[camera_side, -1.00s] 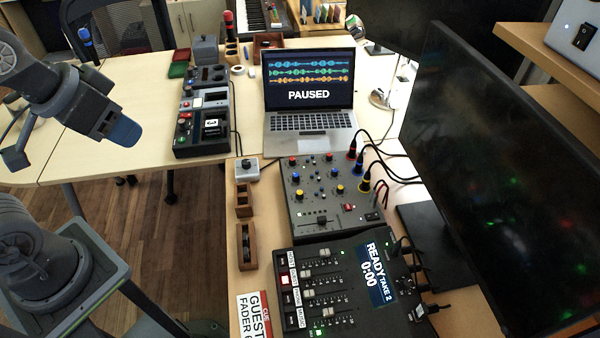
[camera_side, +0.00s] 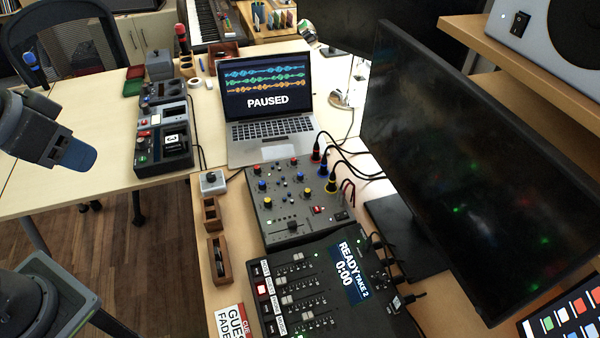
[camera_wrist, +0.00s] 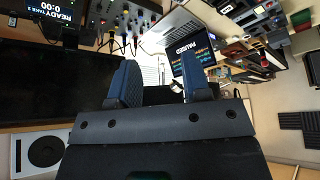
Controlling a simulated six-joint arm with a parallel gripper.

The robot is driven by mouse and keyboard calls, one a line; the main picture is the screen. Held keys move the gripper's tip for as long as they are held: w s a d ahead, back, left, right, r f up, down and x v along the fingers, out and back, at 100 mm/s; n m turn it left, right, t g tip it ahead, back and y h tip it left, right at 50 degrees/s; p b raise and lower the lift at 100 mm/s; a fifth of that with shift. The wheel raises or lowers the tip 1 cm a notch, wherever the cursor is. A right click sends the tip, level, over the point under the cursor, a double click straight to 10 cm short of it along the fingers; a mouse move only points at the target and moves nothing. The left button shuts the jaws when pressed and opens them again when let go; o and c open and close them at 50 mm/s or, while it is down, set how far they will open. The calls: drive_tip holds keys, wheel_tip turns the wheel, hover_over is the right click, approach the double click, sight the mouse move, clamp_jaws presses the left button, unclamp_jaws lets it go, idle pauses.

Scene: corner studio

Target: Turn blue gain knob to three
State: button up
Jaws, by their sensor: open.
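The grey mixer (camera_side: 292,212) with coloured knobs stands on the desk in front of the laptop. It has two blue knobs, one at the left (camera_side: 261,186) and one at the right (camera_side: 300,176), each between a red and a yellow knob. Their labels and pointer positions are too small to read. My gripper (camera_side: 78,156) hangs at the left edge of the side view, far from the mixer and touching nothing. In the wrist view its two blue fingers (camera_wrist: 160,85) are apart and empty. The mixer (camera_wrist: 128,14) shows at the top of that view.
Red, blue and yellow cable plugs (camera_side: 324,170) rise at the mixer's far right. A large dark monitor (camera_side: 470,170) stands to the right. A fader console (camera_side: 310,295) lies in front, and small wooden holders (camera_side: 219,262) line the left. A laptop (camera_side: 268,105) reads PAUSED.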

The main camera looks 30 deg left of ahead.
drive_tip(key=w+d+r+n+g, duration=0.1)
drive_tip(key=w+r+n, duration=0.1)
drive_tip(key=w, duration=0.4)
drive_tip(key=w+d+r+n, duration=0.1)
drive_tip(key=w+d+r, duration=0.1)
drive_tip(key=w, duration=0.4)
drive_tip(key=n+g, duration=0.4)
drive_tip(key=n, duration=0.4)
hover_over(300, 174)
wheel_tip(300, 174, down, 21)
wheel_tip(300, 174, down, 14)
drive_tip(key=shift+f, duration=0.1)
drive_tip(key=shift+c, duration=0.4)
clamp_jaws()
